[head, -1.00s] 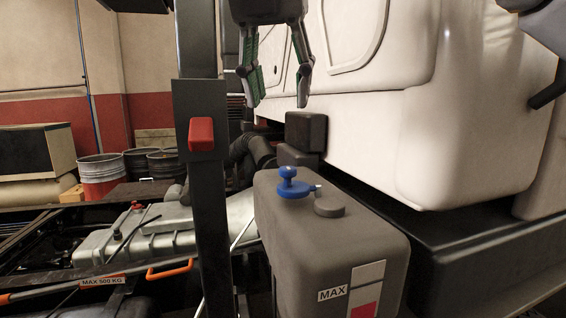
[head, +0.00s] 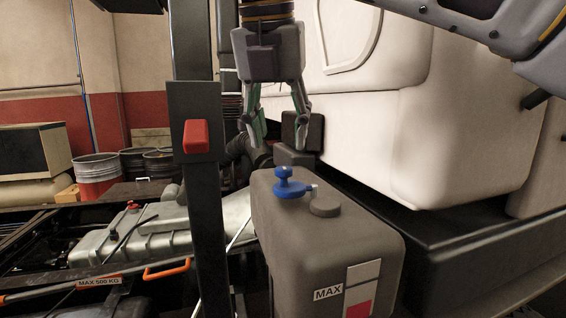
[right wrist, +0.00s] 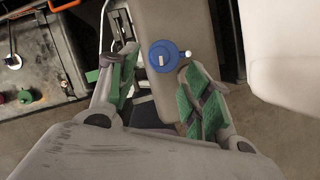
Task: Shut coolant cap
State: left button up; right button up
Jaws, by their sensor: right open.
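The blue coolant cap (head: 283,174) is a round knob on a flat blue base on top of a grey tank (head: 325,240) marked MAX. A small pale pin sticks out at its right side. I cannot tell whether the cap is fully seated. My right gripper (head: 280,146) is open and empty, pointing down just above the cap, with its green-padded fingers apart. In the right wrist view, the blue cap (right wrist: 168,56) shows between the spread fingertips of the gripper (right wrist: 157,66), with no contact visible. My left gripper is not in view.
A dark round disc (head: 325,205) sits beside the cap on the tank. A dark post (head: 203,230) with a red block stands left of the tank. A large cream body panel (head: 450,140) is close on the right. Dark blocks (head: 303,131) stand behind the tank.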

aim_at(284, 168)
jog(key=shift+p+x, duration=0.5)
jog(key=shift+x, duration=3.15)
grip_shut()
